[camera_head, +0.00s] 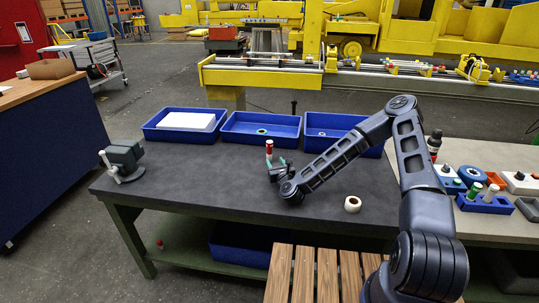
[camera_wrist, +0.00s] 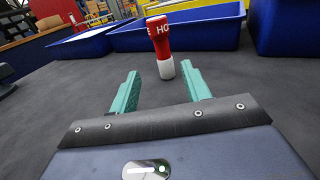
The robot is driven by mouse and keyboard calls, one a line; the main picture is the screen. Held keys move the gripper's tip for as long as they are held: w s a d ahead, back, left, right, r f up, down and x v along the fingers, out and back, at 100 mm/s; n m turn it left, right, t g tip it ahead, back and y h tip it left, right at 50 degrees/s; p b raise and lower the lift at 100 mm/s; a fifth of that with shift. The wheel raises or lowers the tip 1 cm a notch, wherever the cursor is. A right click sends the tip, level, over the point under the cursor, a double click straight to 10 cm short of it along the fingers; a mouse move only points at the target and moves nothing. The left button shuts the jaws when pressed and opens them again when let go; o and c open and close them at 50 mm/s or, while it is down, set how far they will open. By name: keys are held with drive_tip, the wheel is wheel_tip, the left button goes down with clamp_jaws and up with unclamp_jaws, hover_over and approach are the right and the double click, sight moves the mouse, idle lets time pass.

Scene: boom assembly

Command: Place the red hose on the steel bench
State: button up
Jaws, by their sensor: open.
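In the wrist view the red hose (camera_wrist: 161,40) carries white letters and stands in the gap at, or just past, my fingertips. My gripper (camera_head: 275,164) is low over the bench. In the wrist view my gripper (camera_wrist: 160,69) is open, with its two green fingers apart and clear space on both sides of the hose. The bench top is dark grey on a green frame; I cannot tell from its surface that it is steel.
Blue trays (camera_head: 262,128) line the bench's back edge, behind the hose. A grey vise (camera_head: 123,160) sits at the left end. A cream roll (camera_head: 352,204) lies right of my gripper. The dark bench's left middle is clear.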

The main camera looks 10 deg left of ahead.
sight(270, 153)
drive_tip(key=shift+x, duration=5.4)
drive_tip(key=shift+w+d+f, duration=0.1)
drive_tip(key=shift+d+f, duration=0.05)
drive_tip(key=shift+f, duration=0.05)
clamp_jaws()
